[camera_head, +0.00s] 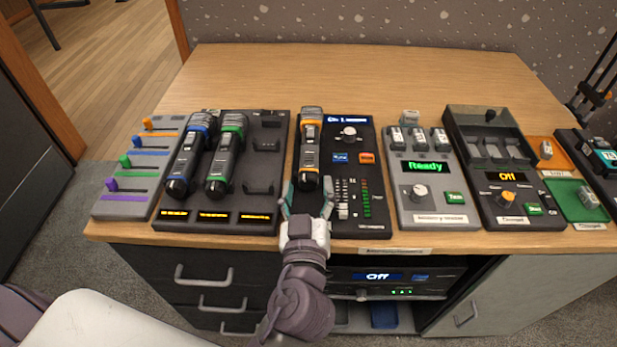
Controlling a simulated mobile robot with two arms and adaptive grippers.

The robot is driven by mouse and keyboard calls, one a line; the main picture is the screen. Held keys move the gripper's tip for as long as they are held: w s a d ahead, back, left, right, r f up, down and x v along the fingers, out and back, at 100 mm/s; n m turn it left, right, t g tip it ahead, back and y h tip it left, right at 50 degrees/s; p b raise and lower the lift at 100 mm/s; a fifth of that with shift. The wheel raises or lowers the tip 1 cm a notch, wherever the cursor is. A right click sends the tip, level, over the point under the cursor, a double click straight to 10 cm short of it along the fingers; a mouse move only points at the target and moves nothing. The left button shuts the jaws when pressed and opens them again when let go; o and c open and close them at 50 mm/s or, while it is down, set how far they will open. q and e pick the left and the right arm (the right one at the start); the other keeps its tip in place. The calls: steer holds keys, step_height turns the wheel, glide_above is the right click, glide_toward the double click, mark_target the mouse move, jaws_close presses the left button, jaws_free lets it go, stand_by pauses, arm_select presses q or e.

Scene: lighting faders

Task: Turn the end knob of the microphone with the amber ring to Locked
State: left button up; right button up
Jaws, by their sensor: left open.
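The microphone with the amber ring (310,150) lies on the left part of a black mixer panel, its ringed end toward the back and its dark end toward me. Its end knob seems to be at the near end, but its setting is too small to read. My left gripper (307,196) is open, with its fingers around the near end of this microphone; I cannot tell whether they touch it. My right gripper is not in view.
Microphones with a blue ring (188,155) and a green ring (226,155) lie in a black dock (262,218) to the left. A grey receiver reading Ready (434,210) stands to the right. The table's back (350,75) is clear.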

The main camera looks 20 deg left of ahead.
arm_select(q)
steer(key=shift+s, duration=0.1)
steer(key=shift+c, duration=0.3)
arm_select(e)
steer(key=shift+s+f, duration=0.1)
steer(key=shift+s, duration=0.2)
arm_select(q)
steer(key=c, duration=1.1)
steer(key=m, duration=0.3)
steer(key=shift+r+m, duration=0.1)
steer(key=shift+m, duration=1.2)
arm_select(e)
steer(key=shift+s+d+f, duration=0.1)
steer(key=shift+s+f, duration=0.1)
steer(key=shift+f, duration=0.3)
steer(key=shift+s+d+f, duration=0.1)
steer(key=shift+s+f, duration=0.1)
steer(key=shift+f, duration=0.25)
arm_select(q)
steer(key=o, duration=1.2)
steer(key=shift+c, duration=0.2)
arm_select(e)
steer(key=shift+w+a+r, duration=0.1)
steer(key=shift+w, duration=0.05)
